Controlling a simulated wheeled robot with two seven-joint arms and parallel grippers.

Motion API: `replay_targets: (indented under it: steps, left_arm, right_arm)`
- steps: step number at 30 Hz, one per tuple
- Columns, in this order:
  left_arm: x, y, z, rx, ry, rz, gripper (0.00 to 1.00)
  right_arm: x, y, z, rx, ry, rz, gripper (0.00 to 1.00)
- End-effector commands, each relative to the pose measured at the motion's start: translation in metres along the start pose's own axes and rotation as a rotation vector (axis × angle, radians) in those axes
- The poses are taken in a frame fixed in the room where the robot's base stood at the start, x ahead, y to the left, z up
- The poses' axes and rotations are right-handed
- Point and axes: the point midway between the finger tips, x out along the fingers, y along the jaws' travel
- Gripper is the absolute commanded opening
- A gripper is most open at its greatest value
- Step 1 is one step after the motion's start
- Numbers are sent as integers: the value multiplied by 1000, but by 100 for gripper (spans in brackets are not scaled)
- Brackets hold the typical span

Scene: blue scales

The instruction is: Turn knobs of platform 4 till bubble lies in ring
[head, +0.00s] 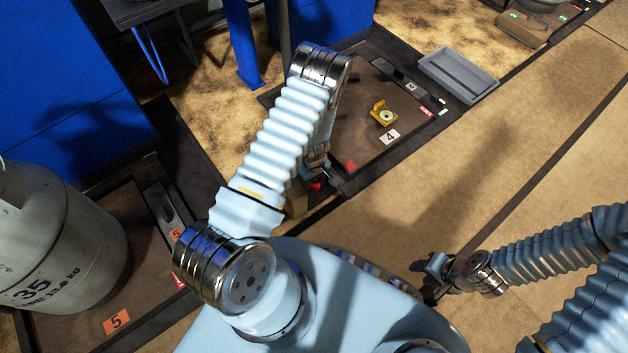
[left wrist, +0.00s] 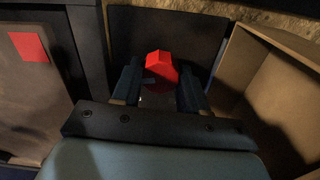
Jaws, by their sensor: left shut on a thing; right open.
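Platform 4 (head: 362,130) is a dark plate with a white "4" label (head: 389,136). A yellow level (head: 384,114) with a pale round vial sits on it; the bubble and ring are too small to make out. A red knob (left wrist: 161,66) stands at the platform's near corner, also seen in the head view (head: 316,186). My left gripper (left wrist: 160,88) is shut on this knob, one finger on each side. In the head view my left arm hides part of the platform. My right gripper (head: 432,277) is open and empty, away from the platform at lower right.
An open cardboard box (left wrist: 276,85) stands close to the right of my left gripper. A grey tray (head: 458,75) lies beyond the platform. A large gas cylinder (head: 60,235) stands on platform 5 (head: 75,325) at left. Blue posts (head: 242,45) rise behind. The floor at right is clear.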

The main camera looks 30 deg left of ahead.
Motion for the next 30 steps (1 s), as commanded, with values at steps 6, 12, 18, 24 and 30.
replay_targets:
  steps: [6, 12, 18, 24, 30]
  left_arm:
    - [0, 0, 0, -3, 1, 1, 13]
    - [0, 0, 0, -2, 1, 1, 49]
    - [0, 0, 0, -2, 1, 1, 69]
    - [-1, 0, 0, -2, 1, 0, 69]
    - [-26, 1, -1, -1, 2, 2, 69]
  right_arm:
    - [0, 0, 0, 0, 0, 0, 43]
    - [0, 0, 0, 0, 0, 0, 43]
    - [0, 0, 0, 0, 0, 0, 43]
    - [0, 0, 0, 0, 0, 0, 43]
    - [-8, -3, 0, 0, -2, 0, 43]
